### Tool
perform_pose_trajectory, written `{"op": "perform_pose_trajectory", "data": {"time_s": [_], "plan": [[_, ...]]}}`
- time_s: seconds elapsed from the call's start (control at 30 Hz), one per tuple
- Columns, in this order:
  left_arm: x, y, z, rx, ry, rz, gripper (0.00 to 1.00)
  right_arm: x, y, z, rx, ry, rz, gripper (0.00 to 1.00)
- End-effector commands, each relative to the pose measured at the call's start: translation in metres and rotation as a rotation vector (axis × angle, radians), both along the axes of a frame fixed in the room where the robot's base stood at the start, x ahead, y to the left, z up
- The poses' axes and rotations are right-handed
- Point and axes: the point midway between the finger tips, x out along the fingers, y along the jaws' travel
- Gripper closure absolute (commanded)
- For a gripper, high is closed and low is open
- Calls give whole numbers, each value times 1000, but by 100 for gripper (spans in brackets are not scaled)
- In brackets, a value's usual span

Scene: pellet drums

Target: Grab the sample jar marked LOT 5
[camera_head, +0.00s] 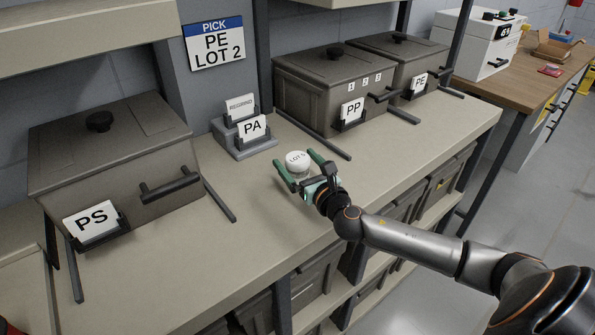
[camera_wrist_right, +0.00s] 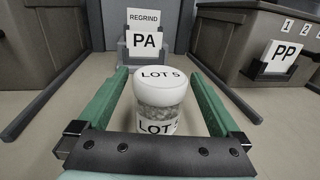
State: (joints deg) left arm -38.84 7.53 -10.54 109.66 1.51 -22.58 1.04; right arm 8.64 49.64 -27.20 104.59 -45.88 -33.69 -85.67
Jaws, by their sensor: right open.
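The sample jar marked LOT 5 (camera_head: 297,160) stands upright on the bench, with a white lid and grey pellets showing through its side. In the right wrist view the jar (camera_wrist_right: 160,95) sits between the two green fingers, with a gap on each side. My right gripper (camera_head: 300,172) is open around the jar, its arm coming in from the right. The right gripper (camera_wrist_right: 160,110) also fills the lower part of the wrist view, where its palm hides the jar's base. My left gripper is not in view.
Behind the jar is a stand with REGRIND and PA cards (camera_head: 250,130). A PS drum (camera_head: 115,160) stands at left, and PP (camera_head: 330,90) and PE (camera_head: 405,62) drums stand at back right. A sign reading PICK PE LOT 2 (camera_head: 215,43) hangs above. The bench (camera_head: 200,255) is clear at front.

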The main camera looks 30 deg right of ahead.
Motion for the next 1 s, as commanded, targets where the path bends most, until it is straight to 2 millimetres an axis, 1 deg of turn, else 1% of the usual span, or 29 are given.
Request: {"op": "perform_pose_trajectory", "data": {"time_s": [0.03, 0.07, 0.83, 1.0], "plan": [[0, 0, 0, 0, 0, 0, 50, 0, 0, 0, 0, 0, 0, 1], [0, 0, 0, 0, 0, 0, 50, 0, 0, 0, 0, 0, 0, 5], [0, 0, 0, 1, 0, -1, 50, -1, 0, 0, -1, 0, -1, 91], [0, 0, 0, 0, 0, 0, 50, 0, 0, 1, -1, -2, -1, 91]]}}
